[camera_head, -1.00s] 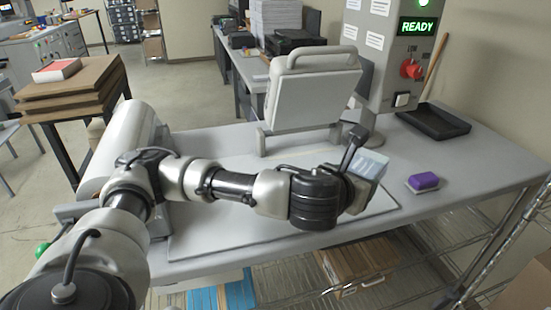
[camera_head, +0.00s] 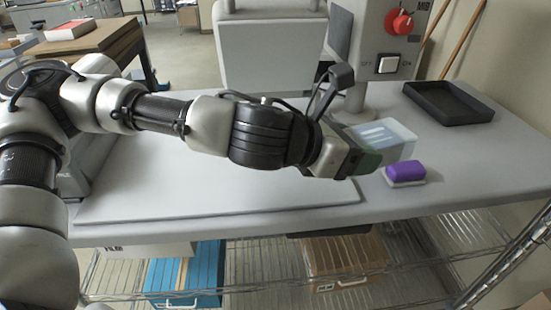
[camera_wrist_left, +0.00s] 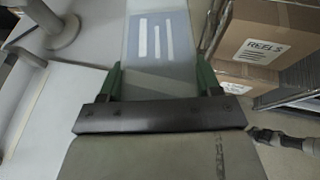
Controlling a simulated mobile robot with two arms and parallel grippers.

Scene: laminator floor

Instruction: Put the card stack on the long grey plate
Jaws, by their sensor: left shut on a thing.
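The card stack (camera_head: 388,138) is a pale, translucent bluish block with white stripes. My left gripper (camera_head: 366,160) is shut on it and holds it over the right part of the table, behind the purple block. In the left wrist view the card stack (camera_wrist_left: 158,42) sits between the green fingers of my left gripper (camera_wrist_left: 160,78), sticking out beyond them. The long grey plate (camera_head: 200,207), a flat light grey board, lies on the table to the left of the stack, partly hidden under my left arm. My right gripper is not in view.
A purple block on a white base (camera_head: 405,173) lies near the table's right front. A black tray (camera_head: 448,103) is at the back right. A control post with a red knob (camera_head: 399,22) and a grey upright panel (camera_head: 270,50) stand behind. A wire shelf with boxes (camera_head: 340,260) is below.

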